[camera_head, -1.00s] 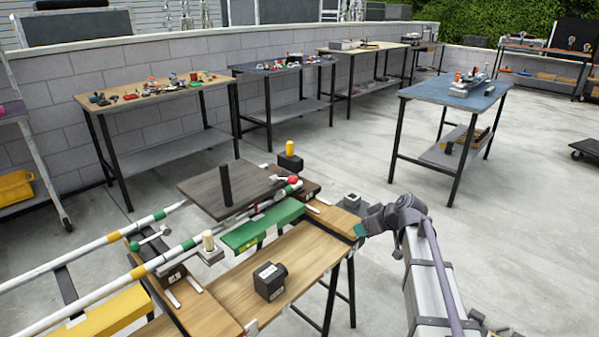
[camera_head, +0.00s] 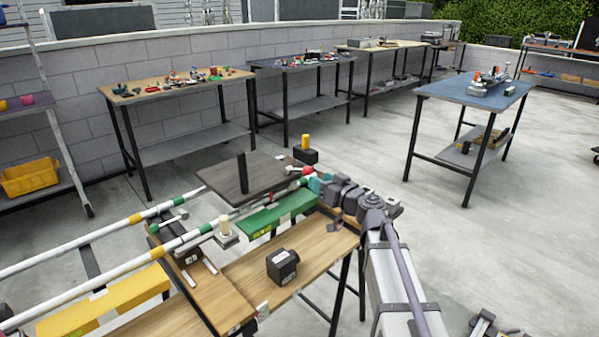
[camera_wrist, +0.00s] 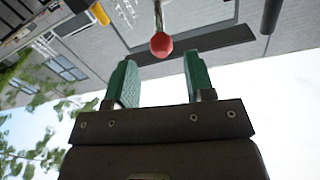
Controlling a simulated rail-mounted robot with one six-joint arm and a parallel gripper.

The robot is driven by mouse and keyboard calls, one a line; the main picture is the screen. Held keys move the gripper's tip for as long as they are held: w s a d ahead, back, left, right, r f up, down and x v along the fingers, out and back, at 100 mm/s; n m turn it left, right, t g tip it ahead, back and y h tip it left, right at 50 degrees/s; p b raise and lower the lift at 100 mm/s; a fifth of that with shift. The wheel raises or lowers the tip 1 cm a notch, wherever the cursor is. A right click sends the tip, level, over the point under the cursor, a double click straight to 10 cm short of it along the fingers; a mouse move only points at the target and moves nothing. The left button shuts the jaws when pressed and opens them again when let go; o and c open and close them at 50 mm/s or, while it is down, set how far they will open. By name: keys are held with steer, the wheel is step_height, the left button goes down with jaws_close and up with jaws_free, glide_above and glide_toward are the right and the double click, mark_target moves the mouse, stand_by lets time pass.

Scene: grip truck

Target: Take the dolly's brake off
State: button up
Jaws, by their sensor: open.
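The dolly (camera_head: 262,172) is a dark flat platform with a black post, sitting on white rails banded in green and yellow. A lever with a red ball knob (camera_head: 307,169) stands at its right end, probably the brake lever. My gripper (camera_head: 314,181) has teal fingers and is open, close beside the red knob. In the wrist view the red knob (camera_wrist: 161,44) appears just beyond the fingertips, centred between the two fingers of my gripper (camera_wrist: 159,62). I see no contact with it. My wrist hides part of the rail's right end.
A yellow cylinder on a black block (camera_head: 305,152) stands behind the red knob. A black box (camera_head: 282,266) sits on the wooden table (camera_head: 240,283). Workbenches stand farther back; open floor lies to the right.

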mark_target(303, 171)
steer(key=x, duration=0.8)
steer(key=shift+w+a, duration=0.15)
steer(key=shift+a, duration=0.05)
jaws_close()
